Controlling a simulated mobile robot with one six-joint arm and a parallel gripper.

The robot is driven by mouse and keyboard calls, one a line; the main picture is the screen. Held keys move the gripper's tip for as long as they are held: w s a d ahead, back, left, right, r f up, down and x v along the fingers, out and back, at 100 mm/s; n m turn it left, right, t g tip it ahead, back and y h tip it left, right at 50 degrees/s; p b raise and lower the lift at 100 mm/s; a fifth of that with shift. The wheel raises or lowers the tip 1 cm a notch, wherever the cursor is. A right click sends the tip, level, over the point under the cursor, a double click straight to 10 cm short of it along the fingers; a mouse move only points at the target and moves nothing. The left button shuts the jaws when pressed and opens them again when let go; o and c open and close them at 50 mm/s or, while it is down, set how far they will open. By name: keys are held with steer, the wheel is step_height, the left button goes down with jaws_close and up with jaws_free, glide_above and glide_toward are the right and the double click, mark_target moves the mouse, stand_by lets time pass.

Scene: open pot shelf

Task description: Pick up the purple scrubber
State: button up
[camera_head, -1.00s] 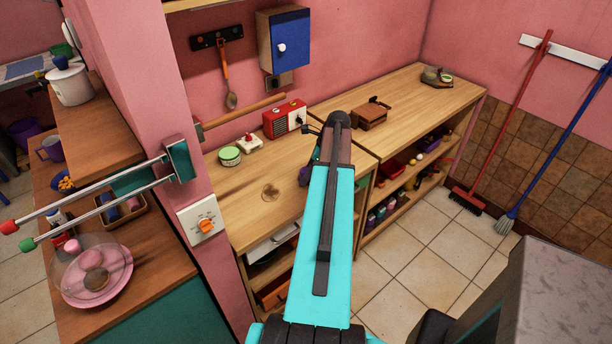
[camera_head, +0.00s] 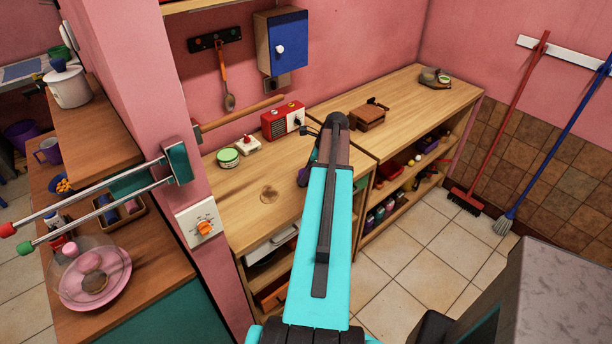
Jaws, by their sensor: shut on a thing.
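My arm reaches away over the wooden counter (camera_head: 250,205), and its links hide most of my gripper (camera_head: 307,166). Only a dark strip of the gripper shows along the left side of the arm's far end. A small dark purple piece, which looks like the purple scrubber (camera_head: 303,177), shows just below that strip. My gripper is shut on it. Most of the scrubber and the fingertips are hidden behind the arm, and I cannot tell whether the scrubber is clear of the counter.
A red radio (camera_head: 283,121), a green-lidded tin (camera_head: 228,158) and a white item with a red knob (camera_head: 247,146) stand left of the arm. A brown box (camera_head: 369,114) stands to its right. A wall corner (camera_head: 150,120) with a dial is at left. Open floor lies at right.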

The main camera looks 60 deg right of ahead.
mark_target(303, 172)
steer(key=shift+r, duration=0.15)
steer(key=shift+r+b, duration=0.95)
steer(key=shift+r, duration=0.55)
steer(key=s+r+b, duration=0.1)
steer(key=s+b, duration=0.3)
steer(key=s, duration=1.2)
steer(key=shift+d+r, duration=0.35)
steer(key=shift+d, duration=0.05)
steer(key=shift+o, duration=0.6)
